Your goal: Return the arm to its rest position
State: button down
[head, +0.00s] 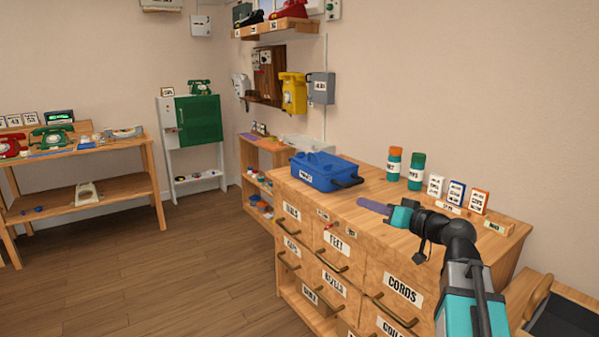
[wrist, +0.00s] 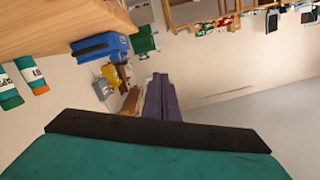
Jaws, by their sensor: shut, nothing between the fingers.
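My gripper (head: 373,206) shows in the head view above the top of the wooden drawer cabinet (head: 345,225). Its purple fingers point left, toward the blue case. In the wrist view the gripper's purple fingers (wrist: 161,97) lie together, shut with nothing between them. My arm comes in from the lower right of the head view and bends at a black joint over the cabinet's right part. The cabinet front has labelled drawers, one reading CORDS, and parts of it are hidden behind my arm.
A blue case (head: 322,172) sits on the cabinet. Two bottles (head: 416,172) and several small cards (head: 457,193) stand along its back edge. A yellow phone (head: 293,93) hangs on the wall. A bench with phones (head: 80,150) stands at left. The wooden floor (head: 180,270) between is clear.

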jog(key=a+f+g+p, duration=0.2)
jog(key=a+f+p, duration=0.15)
jog(key=f, duration=0.65)
jog(key=s+a+f+g+h+p, duration=0.1)
jog(key=s+a+f+g+p, duration=0.25)
jog(key=f, duration=0.65)
jog(key=s+a+f+g+p, duration=0.2)
jog(key=s+f, duration=0.3)
jog(key=f, duration=0.4)
jog(key=s+a+f+g+h+p, duration=0.1)
jog(key=s+a+f+g+p, duration=0.2)
jog(key=f, duration=0.7)
jog(key=s+d+f+g+h+p, duration=0.1)
jog(key=s+f+g, duration=0.1)
jog(key=s+f, duration=0.45)
jog(key=s+f+m+g+h+p, duration=0.1)
jog(key=s+f, duration=0.2)
jog(key=s, duration=0.6)
jog(key=s+d+f+g+h+p, duration=0.1)
jog(key=s+f+g+h+p, duration=0.1)
jog(key=s+f, duration=0.35)
jog(key=s+d+f+m+g+h, duration=0.1)
jog(key=s+d+h, duration=0.1)
jog(key=s+d, duration=0.2)
jog(key=s+d+f+m+g+h, duration=0.1)
jog(key=s+d, duration=0.3)
jog(key=s, duration=0.5)
jog(key=shift+d+g+h, duration=0.25)
jog(key=shift+g+h, duration=0.4)
jog(key=shift+h, duration=0.05)
